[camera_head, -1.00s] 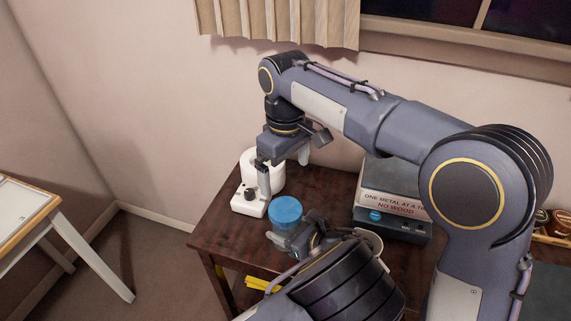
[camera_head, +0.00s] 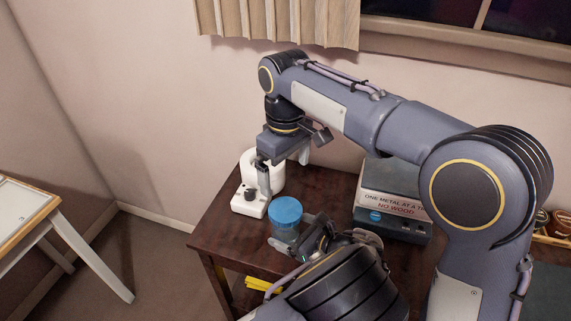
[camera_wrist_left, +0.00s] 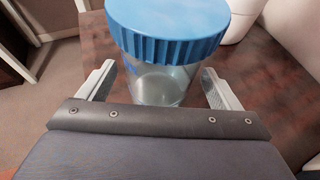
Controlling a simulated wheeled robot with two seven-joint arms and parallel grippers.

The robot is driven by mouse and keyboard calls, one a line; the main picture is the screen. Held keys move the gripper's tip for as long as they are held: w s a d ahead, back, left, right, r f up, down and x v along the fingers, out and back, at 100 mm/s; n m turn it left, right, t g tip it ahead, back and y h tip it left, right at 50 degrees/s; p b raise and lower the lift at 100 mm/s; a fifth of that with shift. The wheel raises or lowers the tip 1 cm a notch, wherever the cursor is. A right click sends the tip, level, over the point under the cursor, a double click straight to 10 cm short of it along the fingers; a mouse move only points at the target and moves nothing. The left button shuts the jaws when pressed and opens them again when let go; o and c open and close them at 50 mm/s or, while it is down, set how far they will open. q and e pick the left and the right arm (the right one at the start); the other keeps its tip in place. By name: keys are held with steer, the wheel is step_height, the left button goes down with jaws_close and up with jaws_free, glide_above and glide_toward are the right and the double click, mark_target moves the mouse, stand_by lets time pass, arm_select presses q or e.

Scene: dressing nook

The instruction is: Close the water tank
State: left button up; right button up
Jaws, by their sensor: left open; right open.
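A clear jar (camera_head: 285,232) with a ribbed blue lid (camera_head: 286,210) on top stands upright on the dark wooden table; I take it for the water tank. In the left wrist view the lid (camera_wrist_left: 168,28) is close, and the clear body (camera_wrist_left: 160,85) shows beyond my left gripper (camera_wrist_left: 160,76), between its two open fingers. In the head view my left gripper (camera_head: 308,236) is just right of the jar, partly hidden by its own arm. My right gripper (camera_head: 284,176) is open, pointing down beside a white round container (camera_head: 275,180) and a white base with a black knob (camera_head: 249,202).
The dark table (camera_head: 220,235) has bare wood at its left front. A grey box (camera_head: 392,228) with a lettered sign (camera_head: 392,202) stands at the right back. A white-legged table (camera_head: 25,205) is far left. The wall is close behind.

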mark_target(295, 232)
arm_select(q)
steer(key=v, duration=0.5)
steer(key=shift+s+d+r, duration=0.2)
steer(key=shift+d, duration=0.05)
